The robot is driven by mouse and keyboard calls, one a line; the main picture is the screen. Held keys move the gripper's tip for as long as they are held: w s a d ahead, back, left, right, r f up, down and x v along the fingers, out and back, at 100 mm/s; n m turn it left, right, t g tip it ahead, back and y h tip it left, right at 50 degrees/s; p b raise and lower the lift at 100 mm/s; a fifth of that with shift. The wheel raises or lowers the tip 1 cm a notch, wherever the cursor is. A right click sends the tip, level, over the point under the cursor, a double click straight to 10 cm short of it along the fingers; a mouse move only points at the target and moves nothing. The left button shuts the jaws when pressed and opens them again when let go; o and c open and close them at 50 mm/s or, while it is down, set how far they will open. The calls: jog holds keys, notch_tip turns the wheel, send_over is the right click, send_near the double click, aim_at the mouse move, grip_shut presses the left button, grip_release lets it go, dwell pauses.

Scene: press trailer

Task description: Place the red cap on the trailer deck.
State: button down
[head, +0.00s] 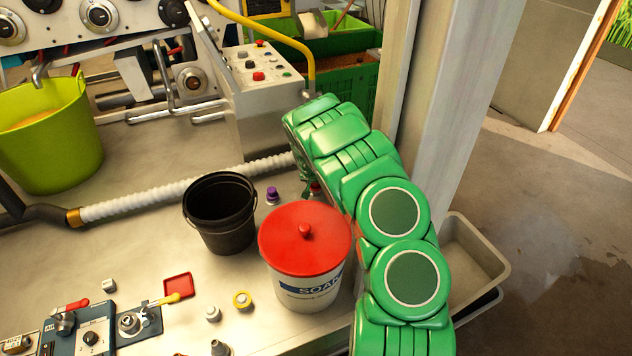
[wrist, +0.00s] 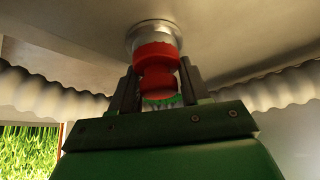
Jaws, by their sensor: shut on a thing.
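The red cap (wrist: 155,62) is between the two fingers of my gripper (wrist: 158,90), which is shut on it. In the wrist view the cap lines up with a round metal fitting (wrist: 152,30) on a pale surface and appears to meet it; I cannot tell whether it is still attached. In the head view a small red part of the cap (head: 316,188) shows behind the soap bucket, beside my green arm. My fingertips are mostly hidden there. The pale trailer deck (head: 130,225) spreads across the head view.
A white SOAP bucket (head: 310,285) with a red lid stands close to my arm. A black bucket (head: 220,225) and a purple cap (head: 272,195) are to its left. A ribbed white hose (head: 185,188) crosses the deck. A pale post (head: 440,90) rises behind my arm.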

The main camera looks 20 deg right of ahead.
jog(key=c, duration=0.5)
grip_release()
jog(key=shift+c, duration=0.2)
jog(key=shift+r, duration=0.1)
jog(key=shift+s+a+r, duration=0.1)
jog(key=shift+s+r, duration=0.15)
jog(key=shift+r, duration=0.25)
jog(key=v, duration=1)
jog(key=shift+s+a+r, duration=0.2)
jog(key=shift+r, duration=0.1)
